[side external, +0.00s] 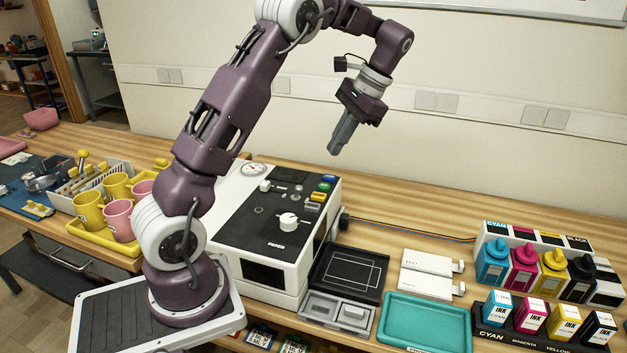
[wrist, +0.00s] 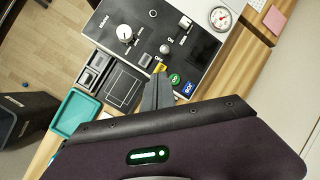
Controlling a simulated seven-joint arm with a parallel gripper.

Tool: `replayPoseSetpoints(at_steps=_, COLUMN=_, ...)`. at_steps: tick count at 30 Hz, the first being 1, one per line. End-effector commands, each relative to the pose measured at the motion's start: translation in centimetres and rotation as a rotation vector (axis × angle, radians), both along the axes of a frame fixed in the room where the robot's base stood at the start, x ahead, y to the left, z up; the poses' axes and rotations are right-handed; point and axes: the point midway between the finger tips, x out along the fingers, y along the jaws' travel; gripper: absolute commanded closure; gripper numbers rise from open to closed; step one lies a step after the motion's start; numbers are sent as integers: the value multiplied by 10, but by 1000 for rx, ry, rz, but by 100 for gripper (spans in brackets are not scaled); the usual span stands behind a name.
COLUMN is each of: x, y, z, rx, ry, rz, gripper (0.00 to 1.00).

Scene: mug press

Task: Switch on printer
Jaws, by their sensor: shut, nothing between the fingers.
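The printer (side external: 262,222), a white box with a black top panel, stands on the wooden bench to the right of my arm's base. Its panel carries a white knob (side external: 288,221), a white switch (side external: 265,186), a round gauge (side external: 252,169), and green, blue and yellow buttons along the right edge. In the wrist view the knob (wrist: 125,34), the switch (wrist: 185,23), the green button (wrist: 174,79) and the blue button (wrist: 188,89) show. My gripper (side external: 335,150) is shut and empty, pointing down in the air above and right of the printer. In the wrist view its fingertips (wrist: 157,80) overlap the button edge.
A teal tray (side external: 425,322), a black plate (side external: 347,272) and white cards (side external: 432,272) lie right of the printer. Ink bottles (side external: 553,262) stand in racks at the far right. Pink and yellow mugs (side external: 118,218) sit in a yellow tray at left. The air around my gripper is clear.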

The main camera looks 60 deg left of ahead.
Motion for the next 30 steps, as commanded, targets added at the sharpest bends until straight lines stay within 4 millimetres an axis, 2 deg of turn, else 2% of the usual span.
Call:
replayPoseSetpoints(at_steps=1, x=3, y=8, z=-9, rx=5, ry=31, rz=4, gripper=100)
replayPoseSetpoints(at_steps=4, x=5, y=17, z=-19, rx=9, ry=68, rz=6, gripper=100)
replayPoseSetpoints(at_steps=17, x=3, y=19, z=-26, rx=10, ry=77, rz=6, gripper=100)
replayPoseSetpoints(at_steps=30, x=-33, y=35, z=-95, rx=9, ry=76, rz=7, gripper=100)
